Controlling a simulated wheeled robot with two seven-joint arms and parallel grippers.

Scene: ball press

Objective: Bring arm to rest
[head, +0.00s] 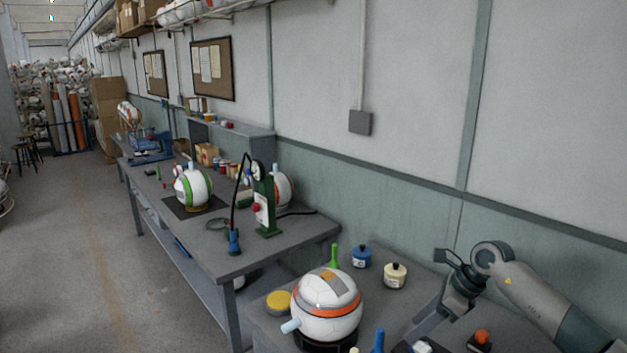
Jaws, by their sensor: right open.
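My right arm (545,305) comes in from the lower right over the near workbench (385,300). Its wrist bends down to the left, and my right gripper (430,322) is low over the bench's right part. The gripper is open, and I see nothing held in it. It is to the right of the white ball with the orange band (330,300) and apart from it. My left gripper is not in view.
A blue jar (361,257) and a cream jar (395,275) stand behind the ball. A yellow lid (278,302) lies left of it. An orange-topped item (481,340) is below my arm. A green press (266,205) stands on the farther bench. The wall is behind.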

